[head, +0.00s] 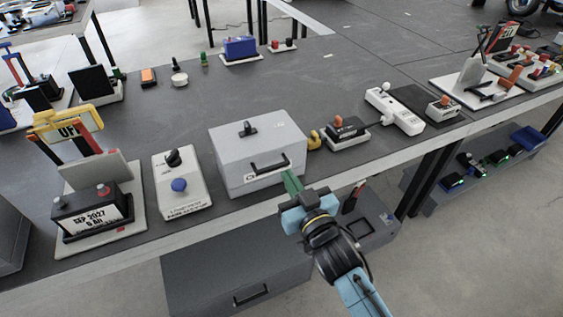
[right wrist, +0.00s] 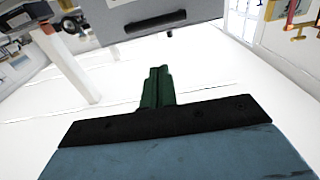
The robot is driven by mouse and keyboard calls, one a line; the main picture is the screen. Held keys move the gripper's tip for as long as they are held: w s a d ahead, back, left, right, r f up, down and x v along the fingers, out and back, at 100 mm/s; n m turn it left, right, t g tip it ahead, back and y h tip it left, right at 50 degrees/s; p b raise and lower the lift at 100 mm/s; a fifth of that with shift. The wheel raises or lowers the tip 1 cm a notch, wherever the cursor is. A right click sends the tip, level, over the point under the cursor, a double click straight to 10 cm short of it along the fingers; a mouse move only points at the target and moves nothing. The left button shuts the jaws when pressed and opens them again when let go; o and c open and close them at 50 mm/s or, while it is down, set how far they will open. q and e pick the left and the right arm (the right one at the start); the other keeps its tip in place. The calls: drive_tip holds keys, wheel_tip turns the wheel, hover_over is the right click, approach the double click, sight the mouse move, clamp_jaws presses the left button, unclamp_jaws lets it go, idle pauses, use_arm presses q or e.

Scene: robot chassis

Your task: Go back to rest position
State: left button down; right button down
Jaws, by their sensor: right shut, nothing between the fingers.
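My right gripper (head: 290,183) is shut and empty. Its green fingers are close together just in front of the grey box (head: 228,158) on the table, below the box's dark handle. In the head view I cannot tell whether the fingertips touch the box. In the right wrist view the green fingers (right wrist: 157,88) point toward the box's underside and handle (right wrist: 155,22), with a visible gap below the handle. My left gripper is not in view.
The dark table (head: 330,85) holds a button box (head: 180,185), a black-and-white sign unit (head: 95,213), and a white power strip (head: 395,112). A drawer cabinet (head: 215,270) stands below the table edge. The floor at lower right is clear.

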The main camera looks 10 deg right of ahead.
drive_tip(key=s+d+f+g+h, duration=0.1)
drive_tip(key=s+d+f+g, duration=0.3)
drive_tip(key=f, duration=0.8)
drive_tip(key=s+d+f+g+h, duration=0.1)
drive_tip(key=s+f+g, duration=0.1)
drive_tip(key=s+f, duration=0.7)
drive_tip(key=s+d+f+g+h, duration=0.1)
drive_tip(key=s+d+f+g, duration=0.2)
drive_tip(key=f, duration=1.1)
drive_tip(key=s+d+f+g, duration=0.2)
drive_tip(key=s+d+f, duration=0.1)
drive_tip(key=s, duration=0.6)
drive_tip(key=s+d+f+g+h, duration=0.1)
drive_tip(key=s+d+f+g, duration=0.2)
drive_tip(key=s+f, duration=0.3)
drive_tip(key=s+d+f+g+h, duration=0.1)
drive_tip(key=s+f, duration=0.4)
drive_tip(key=s, duration=0.7)
drive_tip(key=shift+s+d+m+g, duration=0.15)
drive_tip(key=shift+d+m+g, duration=0.25)
drive_tip(key=shift+d+g, duration=0.5)
